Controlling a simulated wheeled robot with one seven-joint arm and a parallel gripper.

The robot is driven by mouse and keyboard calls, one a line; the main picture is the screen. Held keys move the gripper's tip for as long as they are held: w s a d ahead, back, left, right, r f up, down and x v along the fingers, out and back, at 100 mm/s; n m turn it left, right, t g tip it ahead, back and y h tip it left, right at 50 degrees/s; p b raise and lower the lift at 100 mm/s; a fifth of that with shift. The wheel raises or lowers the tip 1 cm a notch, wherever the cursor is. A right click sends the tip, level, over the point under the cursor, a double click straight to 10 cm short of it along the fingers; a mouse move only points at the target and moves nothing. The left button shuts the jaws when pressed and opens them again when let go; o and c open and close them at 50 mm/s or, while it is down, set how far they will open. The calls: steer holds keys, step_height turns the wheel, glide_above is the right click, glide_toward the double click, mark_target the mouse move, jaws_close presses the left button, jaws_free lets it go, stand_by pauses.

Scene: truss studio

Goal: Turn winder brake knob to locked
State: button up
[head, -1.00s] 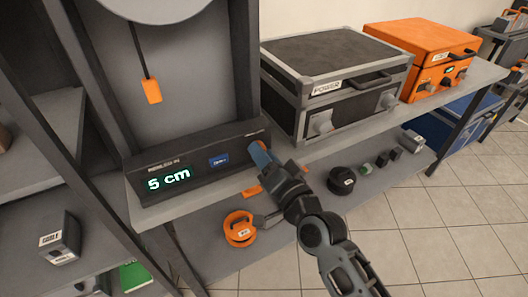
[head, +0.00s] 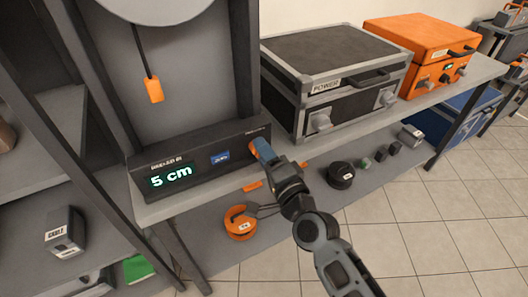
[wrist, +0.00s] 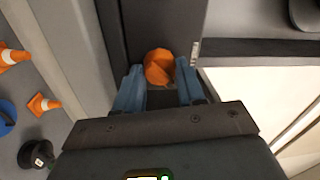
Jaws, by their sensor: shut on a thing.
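The winder's dark control box (head: 205,160) has a lit display reading "5 cm" and a small blue label. Its orange brake knob (head: 253,146) sits at the right end of the front face, mostly hidden by my gripper (head: 259,150). In the wrist view the round, faceted orange knob (wrist: 158,66) shows between the blue fingers of my gripper (wrist: 160,76). The fingers are shut on it from both sides. I cannot read the knob's locked marking or its angle.
A grey POWER case (head: 330,85) stands right of the winder box, with an orange case (head: 420,50) beyond it. An orange tag (head: 155,90) hangs above. The lower shelf holds an orange roll (head: 240,222) and a black roll (head: 341,175). Tiled floor at right is free.

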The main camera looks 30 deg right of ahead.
steer(key=shift+f, duration=0.1)
steer(key=o, duration=1)
steer(key=shift+o, duration=0.2)
